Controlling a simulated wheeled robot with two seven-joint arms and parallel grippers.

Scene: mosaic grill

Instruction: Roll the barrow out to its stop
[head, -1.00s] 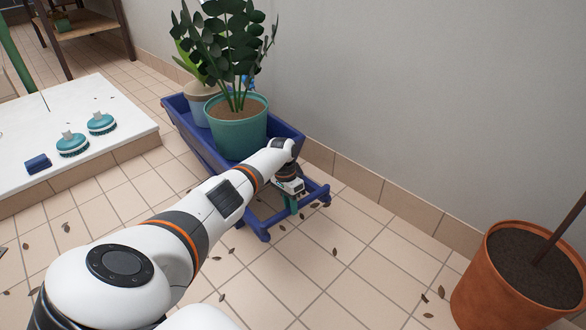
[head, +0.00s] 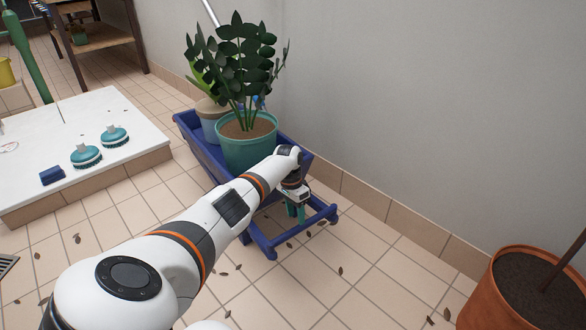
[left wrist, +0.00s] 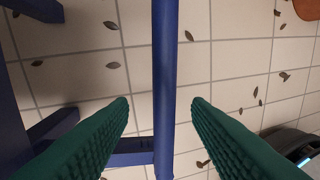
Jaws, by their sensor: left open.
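The blue barrow (head: 205,150) stands on the tiled floor along the wall, with potted plants in its tray. Its handle crossbar (head: 320,222) is at the near end. My left gripper (head: 297,212) reaches down at this crossbar, its green fingers partly hidden by my wrist in the head view. In the left wrist view the blue bar (left wrist: 166,50) runs between the two open fingers (left wrist: 160,102), with a gap visible on each side. The fingers are not closed on it. My right gripper is not in view.
A green pot (head: 248,150) with a leafy plant rides in the barrow. A terracotta pot (head: 530,300) stands at the lower right. A white-topped low platform (head: 120,165) with brushes lies to the left. Tiled floor with scattered leaves is free in front of the barrow.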

